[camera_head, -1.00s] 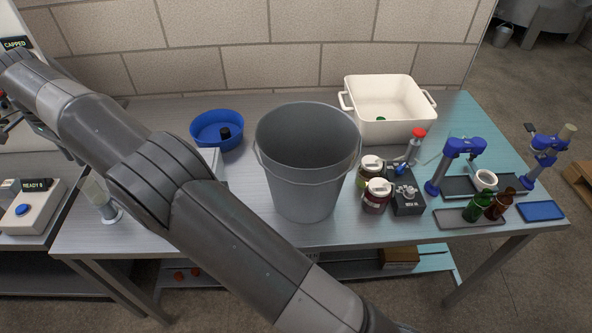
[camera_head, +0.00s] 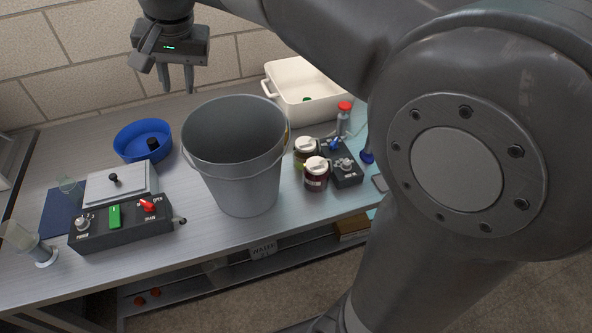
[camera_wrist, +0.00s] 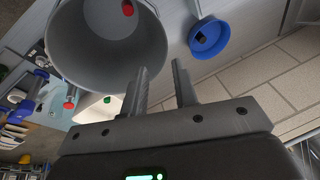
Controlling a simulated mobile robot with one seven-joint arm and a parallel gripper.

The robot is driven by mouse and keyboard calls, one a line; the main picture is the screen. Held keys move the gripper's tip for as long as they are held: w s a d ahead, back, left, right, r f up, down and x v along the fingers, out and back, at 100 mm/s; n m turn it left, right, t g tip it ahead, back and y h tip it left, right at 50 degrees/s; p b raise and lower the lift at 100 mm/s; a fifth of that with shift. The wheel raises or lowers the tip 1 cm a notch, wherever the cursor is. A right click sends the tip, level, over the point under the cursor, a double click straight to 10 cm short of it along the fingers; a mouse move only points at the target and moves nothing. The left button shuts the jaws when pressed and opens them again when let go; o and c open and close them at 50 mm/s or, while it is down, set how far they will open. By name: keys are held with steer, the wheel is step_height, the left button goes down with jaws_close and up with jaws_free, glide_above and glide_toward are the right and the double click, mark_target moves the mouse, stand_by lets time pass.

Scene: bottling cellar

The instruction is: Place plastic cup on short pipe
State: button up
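My gripper (camera_head: 177,80) is above the back of the bench, between the blue bowl and the grey bucket, fingers down. In the wrist view its two fingers (camera_wrist: 160,75) stand apart with nothing between them. No thing is clearly the short pipe. A short black cylinder (camera_head: 152,143) sits in the blue bowl (camera_head: 143,137). A small red thing (camera_wrist: 128,8) lies inside the bucket (camera_wrist: 90,80); its shape is unclear.
The tall grey bucket (camera_head: 240,165) stands mid-bench. A control box (camera_head: 120,225) and a lidded grey box (camera_head: 118,183) are left of it, two jars (camera_head: 316,175) right. A white tub (camera_head: 300,92) is behind. A clear cylinder (camera_head: 25,243) stands front left. My arm hides the right end.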

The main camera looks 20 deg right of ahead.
steer(key=s+d+f+n+t, duration=0.1)
steer(key=s+d+f, duration=0.4)
steer(key=s+d, duration=0.3)
steer(key=s+d+f+n+t+h, duration=0.1)
steer(key=s+d+f, duration=0.4)
steer(key=s+d, duration=0.4)
steer(key=s, duration=0.2)
steer(key=shift+s+d+f+n+t+h, duration=0.2)
steer(key=shift+s+f+n+t+h, duration=0.1)
steer(key=shift+s+f, duration=0.1)
steer(key=shift+r, duration=0.1)
